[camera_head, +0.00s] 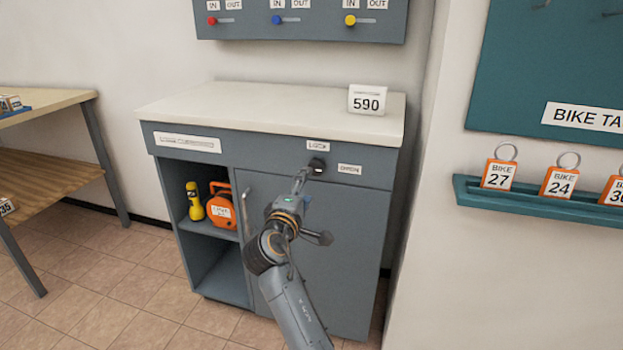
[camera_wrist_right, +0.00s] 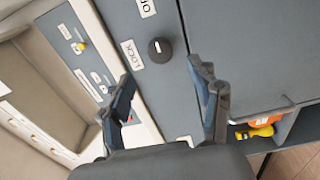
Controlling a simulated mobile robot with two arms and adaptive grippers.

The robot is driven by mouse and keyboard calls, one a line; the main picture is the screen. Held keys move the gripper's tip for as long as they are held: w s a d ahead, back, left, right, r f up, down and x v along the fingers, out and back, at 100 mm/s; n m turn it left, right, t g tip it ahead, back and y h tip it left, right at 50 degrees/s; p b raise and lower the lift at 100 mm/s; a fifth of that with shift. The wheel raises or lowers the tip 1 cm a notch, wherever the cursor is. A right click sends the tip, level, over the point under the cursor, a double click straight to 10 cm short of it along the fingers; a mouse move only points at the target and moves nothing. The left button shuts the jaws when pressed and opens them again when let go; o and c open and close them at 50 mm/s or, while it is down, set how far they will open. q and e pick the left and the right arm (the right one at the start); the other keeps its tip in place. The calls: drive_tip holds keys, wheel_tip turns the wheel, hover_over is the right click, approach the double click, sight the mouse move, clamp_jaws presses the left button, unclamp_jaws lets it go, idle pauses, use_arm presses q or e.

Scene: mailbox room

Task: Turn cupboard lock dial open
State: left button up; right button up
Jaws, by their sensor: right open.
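The lock dial (camera_head: 317,165) is a small dark round knob on the upper front panel of the grey cupboard (camera_head: 310,250). A LOCK label (camera_head: 317,146) sits above it and an OPEN label (camera_head: 349,169) to its right. In the right wrist view the dial (camera_wrist_right: 160,49) carries a short pale mark; which label it points to is hard to tell. My right gripper (camera_wrist_right: 160,70) is open and empty, its fingers spread, with the dial beyond and between the tips. In the head view the right gripper (camera_head: 304,178) is just left of and below the dial. My left gripper is out of view.
A yellow flashlight (camera_head: 194,201) and an orange case (camera_head: 222,207) stand on the open shelf at left. A 590 sign (camera_head: 367,99) stands on the cupboard top (camera_head: 250,108). A wall juts out at right with a teal tag rail (camera_head: 540,207).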

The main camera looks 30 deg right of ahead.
drive_tip(key=shift+v, duration=1.65)
drive_tip(key=shift+f, duration=0.1)
